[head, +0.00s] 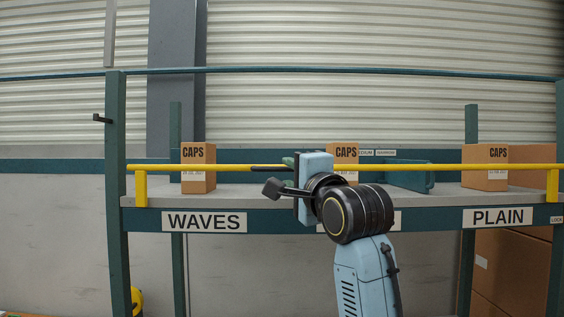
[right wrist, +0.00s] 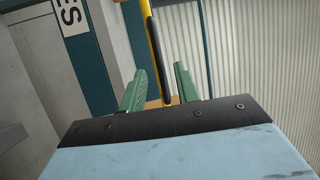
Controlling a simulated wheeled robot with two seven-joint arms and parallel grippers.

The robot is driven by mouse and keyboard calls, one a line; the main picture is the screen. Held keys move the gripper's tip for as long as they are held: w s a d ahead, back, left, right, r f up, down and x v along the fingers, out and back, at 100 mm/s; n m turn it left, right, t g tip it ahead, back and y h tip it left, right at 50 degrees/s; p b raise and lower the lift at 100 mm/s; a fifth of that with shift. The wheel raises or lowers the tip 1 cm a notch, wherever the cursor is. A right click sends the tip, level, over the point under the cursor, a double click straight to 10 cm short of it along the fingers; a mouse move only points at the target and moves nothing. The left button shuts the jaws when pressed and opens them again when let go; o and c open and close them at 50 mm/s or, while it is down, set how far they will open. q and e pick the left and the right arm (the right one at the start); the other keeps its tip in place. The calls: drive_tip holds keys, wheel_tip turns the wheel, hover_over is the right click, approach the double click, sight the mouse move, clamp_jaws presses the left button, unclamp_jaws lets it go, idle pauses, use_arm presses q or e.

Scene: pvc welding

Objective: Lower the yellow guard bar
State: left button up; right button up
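The yellow guard bar (head: 220,167) runs level across the front of the shelf, on a yellow post at each end. It has a black grip section (head: 268,169), which also shows in the right wrist view (right wrist: 155,58). My right gripper (head: 288,162) is at the bar, beside the middle of the shelf. In the right wrist view its two green fingers (right wrist: 160,88) stand apart, one on each side of the bar, with gaps visible. The gripper body hides part of the bar in the head view. My left gripper is not in view.
The shelf (head: 255,189) holds cardboard boxes marked CAPS (head: 198,168), another behind my gripper (head: 346,153) and one at right (head: 484,168). A green upright (head: 116,190) stands at left, with a top rail (head: 300,70) above. Larger boxes (head: 500,270) are stacked lower right.

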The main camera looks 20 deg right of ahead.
sight(284, 170)
drive_tip(key=p+x, duration=0.1)
drive_tip(key=x, duration=0.3)
drive_tip(key=shift+w+r, duration=0.1)
drive_tip(key=shift+w, duration=0.3)
clamp_jaws()
